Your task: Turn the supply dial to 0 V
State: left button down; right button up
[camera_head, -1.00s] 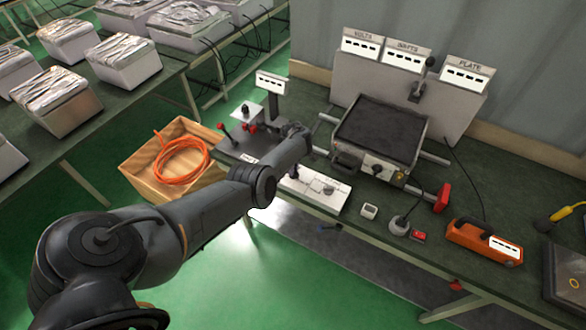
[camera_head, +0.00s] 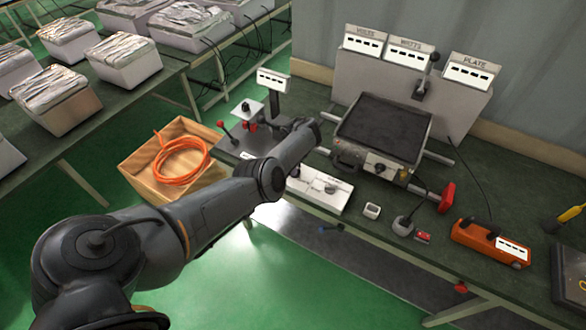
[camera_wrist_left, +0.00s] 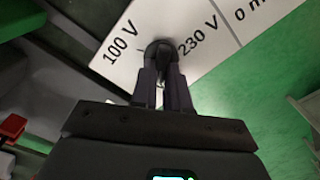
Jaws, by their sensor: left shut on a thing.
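In the left wrist view, the dark rounded dial (camera_wrist_left: 161,46) stands on a white panel (camera_wrist_left: 125,66). The panel is printed 100 V on the left and 230 V on the right of the dial. My left gripper (camera_wrist_left: 162,68) is shut on the dial, its two fingers close together around it. I cannot tell where the dial's pointer aims, and no 0 V label shows. In the head view, my left arm reaches over the bench near a white panel (camera_head: 308,196). My fingertips and the held dial cannot be made out there. My right gripper is not in view.
A heater unit with a dark plate (camera_head: 385,130) stands behind and right. Display boxes (camera_head: 410,52) stand at the back. A red lever (camera_head: 447,197), an orange tool (camera_head: 487,243) and a small white box (camera_head: 372,210) are right. A wooden crate (camera_head: 135,170) with orange cable is left.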

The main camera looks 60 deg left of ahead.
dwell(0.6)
pick_arm(q)
jog(key=c, duration=1.1)
grip_release()
jog(key=shift+r+p, duration=1.7)
jog(key=shift+r, duration=3.75)
